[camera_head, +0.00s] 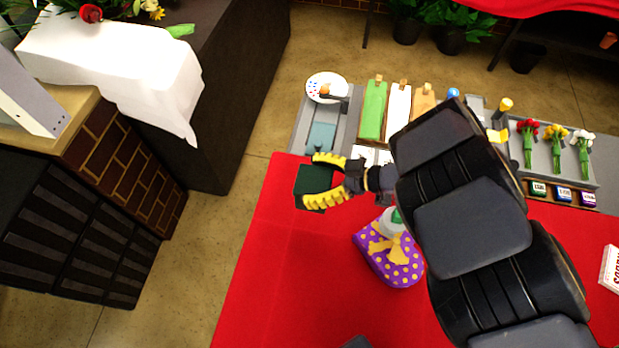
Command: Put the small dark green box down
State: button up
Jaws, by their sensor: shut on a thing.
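My gripper (312,180), with yellow ridged fingers, reaches over the left part of the red-covered table (285,270). It is shut on the small dark green box (312,190), with one finger on its far side and one on its near side. The box is near the table's left edge, close to the back of the red cloth. I cannot tell whether the box touches the cloth or hangs above it.
A purple dotted package (395,262) with a yellow ribbon lies right of the box. Behind are a grey tray (322,136), coloured rolls (373,110) and a rack of flowers (556,150). My arm hides the table's middle. The front left cloth is clear.

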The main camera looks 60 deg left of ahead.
jog(key=shift+w+a+f, duration=0.25)
jog(key=shift+a+f, duration=0.4)
jog(key=shift+f, duration=0.8)
jog(key=shift+w+a+f, duration=0.3)
jog(key=shift+a+f, duration=0.4)
jog(key=shift+f, duration=0.7)
jog(key=shift+w+a+f, duration=0.25)
jog(key=shift+a+f, duration=0.4)
jog(key=shift+f, duration=0.8)
jog(key=o, duration=1.2)
jog(key=shift+f, duration=0.1)
jog(key=shift+c, duration=0.2)
jog(key=v, duration=0.4)
jog(key=shift+w, duration=0.25)
notch_tip(320, 180, up, 8)
jog(key=shift+d, duration=0.3)
